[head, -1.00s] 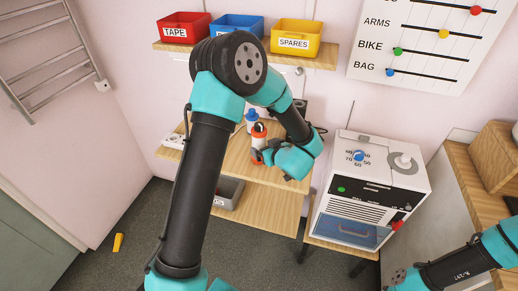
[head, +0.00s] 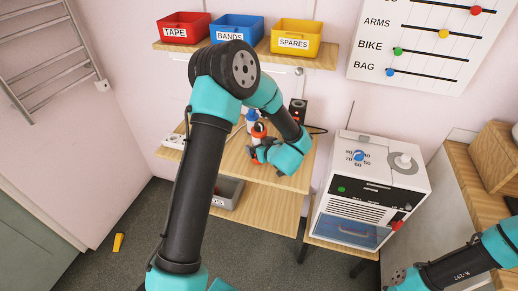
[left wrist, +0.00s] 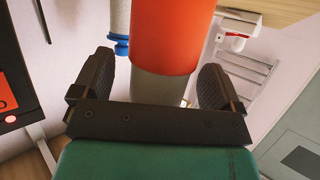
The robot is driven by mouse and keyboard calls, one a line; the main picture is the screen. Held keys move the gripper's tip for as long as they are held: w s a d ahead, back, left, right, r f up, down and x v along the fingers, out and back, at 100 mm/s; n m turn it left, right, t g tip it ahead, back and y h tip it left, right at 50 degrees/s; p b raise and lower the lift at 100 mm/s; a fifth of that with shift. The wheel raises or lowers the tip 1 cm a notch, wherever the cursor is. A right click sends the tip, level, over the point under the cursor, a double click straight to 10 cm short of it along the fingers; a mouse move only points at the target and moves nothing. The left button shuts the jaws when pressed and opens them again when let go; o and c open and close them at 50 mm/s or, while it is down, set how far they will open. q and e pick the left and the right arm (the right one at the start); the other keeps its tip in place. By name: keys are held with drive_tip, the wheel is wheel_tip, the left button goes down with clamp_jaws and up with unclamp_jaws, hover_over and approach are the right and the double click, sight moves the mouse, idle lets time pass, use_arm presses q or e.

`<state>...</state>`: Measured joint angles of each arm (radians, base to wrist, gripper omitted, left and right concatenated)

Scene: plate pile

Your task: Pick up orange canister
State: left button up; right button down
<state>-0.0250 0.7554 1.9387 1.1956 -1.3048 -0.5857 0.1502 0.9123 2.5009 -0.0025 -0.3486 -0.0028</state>
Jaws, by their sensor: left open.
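The orange canister (head: 259,129) stands on the upper wooden shelf of the bench, partly hidden by my left gripper (head: 257,153). In the left wrist view the orange and grey canister (left wrist: 175,35) is large and lies between the two black fingers of my left gripper (left wrist: 160,88). The fingers are open, with a gap visible on each side of the canister. My right arm shows at the lower right of the head view, but its gripper does not show.
A blue-capped bottle (head: 251,117) stands close behind the canister; its blue part (left wrist: 118,44) shows beside the left finger. A black device (head: 298,108) and a white power strip (head: 173,141) are also on the shelf. A white machine (head: 368,190) stands to the right.

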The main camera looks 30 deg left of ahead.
use_arm(q)
drive_tip(key=c, duration=1.4)
drive_tip(key=shift+o, duration=0.2)
drive_tip(key=shift+r, duration=0.2)
drive_tip(key=s+d+r, duration=0.2)
drive_tip(key=s+d, duration=0.2)
drive_tip(key=s, duration=0.3)
drive_tip(key=s+d+r, duration=0.2)
drive_tip(key=s+d, duration=0.2)
drive_tip(key=s, duration=0.2)
drive_tip(key=shift+s+d+r, duration=0.15)
drive_tip(key=shift+s+r, duration=0.2)
